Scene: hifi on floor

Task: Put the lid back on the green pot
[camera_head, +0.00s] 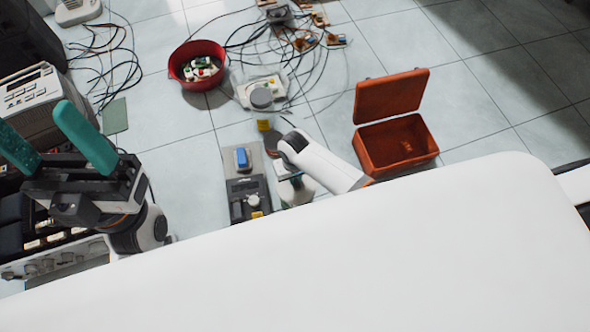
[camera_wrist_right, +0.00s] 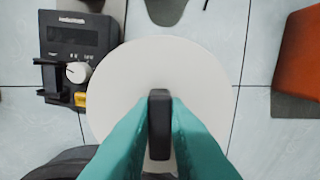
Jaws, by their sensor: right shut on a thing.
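In the right wrist view, my right gripper (camera_wrist_right: 160,115) is shut on the upright black handle (camera_wrist_right: 159,140) of a round, pale lid (camera_wrist_right: 205,75). The lid fills the middle of that view and hides what lies under it. In the head view, my white right arm reaches to the middle, but its fingertips are hidden. A small part of something pale (camera_head: 296,190) shows below that arm; I cannot tell whether it is lid or pot. No green pot can be made out clearly. My left gripper (camera_head: 38,122) is open and empty at the left.
A dark device with a knob (camera_head: 247,197) stands left of the lid; it also shows in the right wrist view (camera_wrist_right: 80,38). An open orange case (camera_head: 372,150) stands to the right. A red bowl (camera_head: 178,62), cables and small parts lie farther back. Bare tiles lie between.

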